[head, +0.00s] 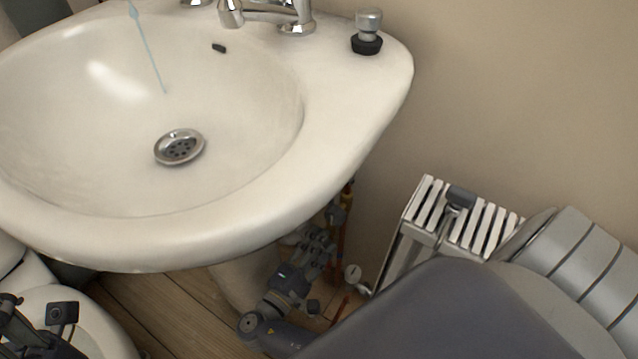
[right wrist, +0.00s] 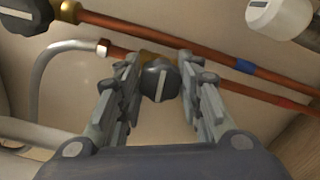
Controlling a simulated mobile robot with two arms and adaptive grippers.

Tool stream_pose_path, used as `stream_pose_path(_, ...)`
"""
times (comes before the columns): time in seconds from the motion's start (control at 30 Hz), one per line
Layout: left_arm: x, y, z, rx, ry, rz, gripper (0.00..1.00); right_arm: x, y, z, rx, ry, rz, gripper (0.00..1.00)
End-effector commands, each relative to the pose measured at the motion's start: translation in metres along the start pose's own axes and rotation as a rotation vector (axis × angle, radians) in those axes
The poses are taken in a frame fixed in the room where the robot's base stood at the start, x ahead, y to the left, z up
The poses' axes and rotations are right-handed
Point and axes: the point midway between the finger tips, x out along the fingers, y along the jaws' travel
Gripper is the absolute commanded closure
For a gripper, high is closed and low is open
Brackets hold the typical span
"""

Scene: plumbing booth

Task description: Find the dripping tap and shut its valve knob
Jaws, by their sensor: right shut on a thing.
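A thin pale blue streak (head: 148,50) with a drop shape near its top runs down into the white washbasin (head: 345,150); its source is beyond the top edge. A chrome tap (head: 270,12) stands on the rim, its spout away from the streak. My right gripper (head: 320,240) is under the basin's right side. In the right wrist view its fingers (right wrist: 158,82) are shut on a dark valve knob (right wrist: 159,80) on a copper pipe. The knob's white mark lies roughly across the pipe. Dark parts of my left gripper (head: 40,318) show at bottom left; its fingers are unclear.
Another dark knob (right wrist: 25,12) and a white knob (right wrist: 280,15) are near the held one. Copper pipes carry a blue band (right wrist: 245,68) and a red band (right wrist: 286,102). A white radiator (head: 408,240) stands right of my right gripper. The basin is directly above it.

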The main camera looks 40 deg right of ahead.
Motion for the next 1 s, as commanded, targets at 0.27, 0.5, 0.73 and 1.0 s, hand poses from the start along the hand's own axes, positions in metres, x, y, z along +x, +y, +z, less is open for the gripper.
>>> stream_pose_path(0.27, 0.0025, 0.0000, 0.0017, 0.002, 0.011, 0.005, 0.60, 0.0036, 0.0004, 0.0010, 0.101, -0.007, 0.005, 0.90)
stream_pose_path(0.5, 0.0037, -0.0001, 0.0019, 0.003, 0.013, 0.006, 0.60, 0.0037, 0.0006, 0.0012, 0.126, -0.007, 0.005, 0.90)
stream_pose_path(0.73, 0.0039, -0.0002, 0.0014, 0.003, 0.015, 0.005, 0.60, 0.0037, 0.0006, 0.0013, 0.127, -0.007, 0.005, 0.90)
stream_pose_path(1.0, 0.0039, -0.0002, 0.0008, 0.003, 0.017, 0.006, 0.60, 0.0025, 0.0003, 0.0009, 0.126, -0.005, 0.003, 0.46)
